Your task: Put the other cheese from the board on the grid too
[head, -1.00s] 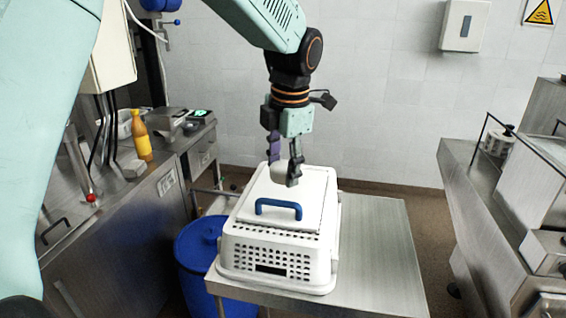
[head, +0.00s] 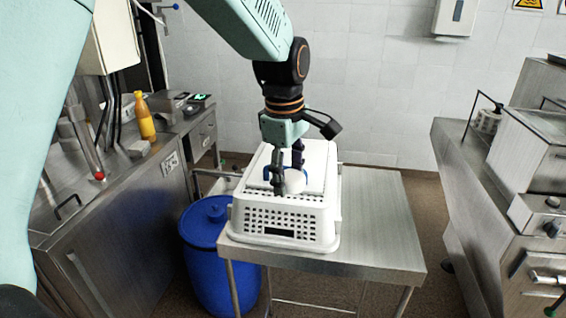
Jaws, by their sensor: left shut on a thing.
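My left gripper (head: 288,172) is shut on a small white rounded piece (head: 296,181), which looks like a cheese. It holds the piece low at the near part of the white lid-like panel (head: 318,160) on top of the white perforated basket (head: 322,222). I cannot tell whether the piece touches the panel. I cannot make out a separate board, a grid or another cheese. My right gripper is not in view.
The basket stands on a steel table (head: 375,225) with bare top to its right. A blue barrel (head: 207,255) stands at the table's left. A steel counter (head: 120,205) with a yellow bottle (head: 144,118) is at left, and steel equipment (head: 478,190) at right.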

